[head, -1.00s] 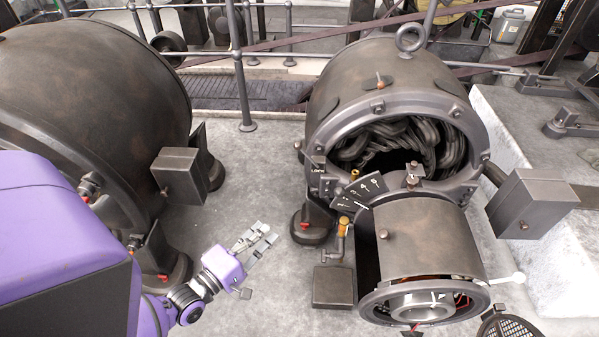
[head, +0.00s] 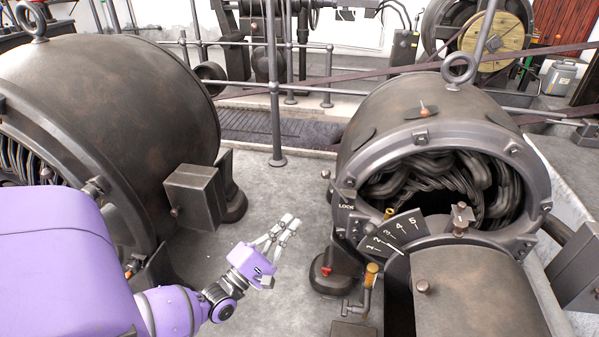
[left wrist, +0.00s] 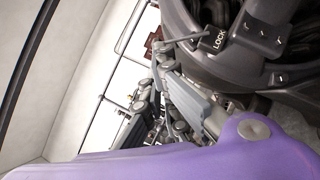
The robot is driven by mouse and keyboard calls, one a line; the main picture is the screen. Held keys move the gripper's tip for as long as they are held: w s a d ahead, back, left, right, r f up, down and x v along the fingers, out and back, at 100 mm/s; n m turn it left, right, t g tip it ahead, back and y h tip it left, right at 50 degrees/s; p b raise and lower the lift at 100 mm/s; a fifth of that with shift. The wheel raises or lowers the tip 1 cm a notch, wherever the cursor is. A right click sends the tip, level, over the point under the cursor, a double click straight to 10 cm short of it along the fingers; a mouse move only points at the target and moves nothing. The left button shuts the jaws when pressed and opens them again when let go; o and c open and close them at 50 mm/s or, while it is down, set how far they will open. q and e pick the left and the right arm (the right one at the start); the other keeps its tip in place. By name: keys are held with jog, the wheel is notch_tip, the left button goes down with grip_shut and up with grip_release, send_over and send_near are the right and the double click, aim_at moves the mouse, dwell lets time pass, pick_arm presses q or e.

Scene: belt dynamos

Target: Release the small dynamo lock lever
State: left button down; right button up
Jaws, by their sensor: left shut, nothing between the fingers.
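The small dynamo (head: 418,112) stands at the right in the head view, with its round end open on dark coils. A LOCK plate (head: 346,207) sits on the left of its rim, beside a numbered dial (head: 396,233). A small brass-tipped handle (head: 388,213) shows by the plate; I cannot tell whether it is the lock lever. The LOCK plate (left wrist: 219,42) and a short rod (left wrist: 190,39) beside it also show in the left wrist view. My left gripper (head: 288,222) is shut and empty, left of the plate and apart from the dynamo. My right gripper is out of view.
A large dynamo (head: 110,85) with a side box (head: 194,196) fills the left. A brass-handled pipe fitting (head: 370,280) stands below the dial. A railing post (head: 273,90) and belts are behind. Clear floor (head: 262,187) lies between the dynamos.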

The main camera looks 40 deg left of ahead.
aim_at(326, 178)
pick_arm(q)
jog(key=b+x, duration=0.2)
jog(key=x, duration=1.1)
jog(key=shift+f, duration=0.1)
jog(key=shift+d, duration=0.1)
jog(key=shift+w+d+r+m+h+p, duration=0.1)
jog(key=shift+d+r+m+h+p, duration=0.05)
jog(key=shift+r+m+h+p, duration=0.35)
jog(key=shift+f+g, duration=0.1)
jog(key=shift+g, duration=0.2)
